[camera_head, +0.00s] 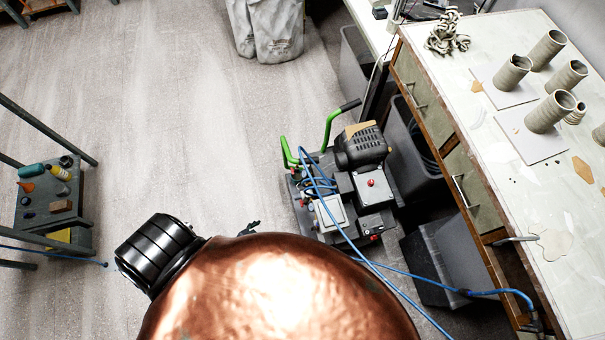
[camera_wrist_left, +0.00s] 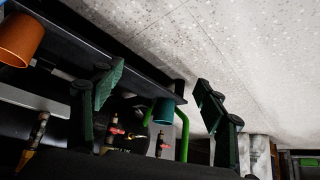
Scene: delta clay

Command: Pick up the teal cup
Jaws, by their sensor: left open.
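The teal cup (camera_wrist_left: 164,111) is small in the left wrist view, by the edge of a dark surface (camera_wrist_left: 110,45). I cannot make it out in the head view. My left gripper (camera_wrist_left: 160,93) is open, with one dark green finger on each side of the cup in the picture. The cup looks farther off than the fingers, and nothing is held between them. In the head view only a small dark part of what looks like my left gripper (camera_head: 250,228) shows above a large copper dome that hides the rest. My right gripper is not in view.
An orange cup (camera_wrist_left: 18,38) and tools with red parts (camera_wrist_left: 116,131) are in the left wrist view. In the head view, a compressor (camera_head: 345,190) with green handles and a blue hose stands beside a workbench (camera_head: 480,120) holding clay cylinders. Open floor (camera_head: 180,110) lies left.

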